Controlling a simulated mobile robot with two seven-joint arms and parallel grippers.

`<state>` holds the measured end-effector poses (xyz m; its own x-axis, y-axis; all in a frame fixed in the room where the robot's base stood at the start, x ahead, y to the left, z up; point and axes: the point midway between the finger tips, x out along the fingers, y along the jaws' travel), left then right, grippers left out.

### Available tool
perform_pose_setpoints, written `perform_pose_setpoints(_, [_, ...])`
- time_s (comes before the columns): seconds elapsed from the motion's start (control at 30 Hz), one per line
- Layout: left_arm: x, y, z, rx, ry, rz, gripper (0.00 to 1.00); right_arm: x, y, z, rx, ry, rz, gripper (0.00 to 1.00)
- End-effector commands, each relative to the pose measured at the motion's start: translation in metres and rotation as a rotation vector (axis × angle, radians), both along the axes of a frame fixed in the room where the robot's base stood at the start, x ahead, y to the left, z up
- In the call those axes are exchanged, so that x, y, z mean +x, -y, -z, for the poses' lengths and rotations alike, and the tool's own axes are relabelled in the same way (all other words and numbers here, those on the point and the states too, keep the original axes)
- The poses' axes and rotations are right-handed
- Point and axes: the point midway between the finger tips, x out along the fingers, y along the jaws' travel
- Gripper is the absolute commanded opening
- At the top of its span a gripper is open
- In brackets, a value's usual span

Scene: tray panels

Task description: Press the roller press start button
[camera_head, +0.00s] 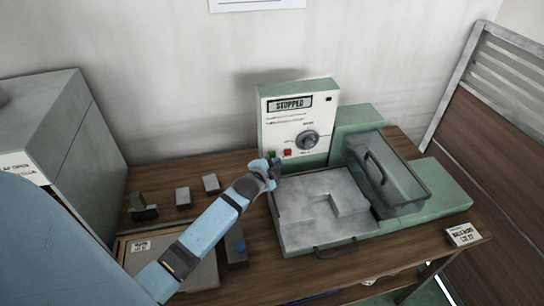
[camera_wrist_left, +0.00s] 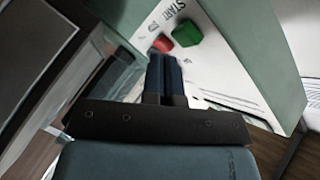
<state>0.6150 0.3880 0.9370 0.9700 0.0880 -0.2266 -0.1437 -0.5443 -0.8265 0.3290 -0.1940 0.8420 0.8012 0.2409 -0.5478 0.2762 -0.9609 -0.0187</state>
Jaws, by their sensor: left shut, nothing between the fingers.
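The roller press control panel (camera_head: 285,128) is a white face on a green housing, with a display reading STOPPED (camera_head: 290,104). A green button (camera_head: 272,155) and a red button (camera_head: 288,153) sit at its lower left. In the left wrist view the green button (camera_wrist_left: 187,33) is beside the START label (camera_wrist_left: 178,9), with the red button (camera_wrist_left: 162,43) to its left. My left gripper (camera_head: 274,168) is shut and empty, just in front of the panel below the buttons. Its fingertips (camera_wrist_left: 164,58) appear close to the red button; contact cannot be told. My right gripper is not in view.
A black dial (camera_head: 307,139) is right of the buttons. A grey tray bed (camera_head: 310,235) and a clear guard with a handle (camera_head: 400,175) stand to the right. A grey cabinet (camera_head: 60,130) is at left. Small blocks (camera_head: 211,183) lie on the wooden table.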

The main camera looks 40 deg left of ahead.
Motion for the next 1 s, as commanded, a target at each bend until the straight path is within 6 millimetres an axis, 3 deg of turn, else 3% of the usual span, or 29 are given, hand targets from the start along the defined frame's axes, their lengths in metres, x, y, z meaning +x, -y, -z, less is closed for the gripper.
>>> perform_pose_setpoints(1.0, [0.0068, -0.0079, 0.0, 0.0, 0.0, 0.0, 0.0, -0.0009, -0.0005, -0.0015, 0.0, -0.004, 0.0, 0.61])
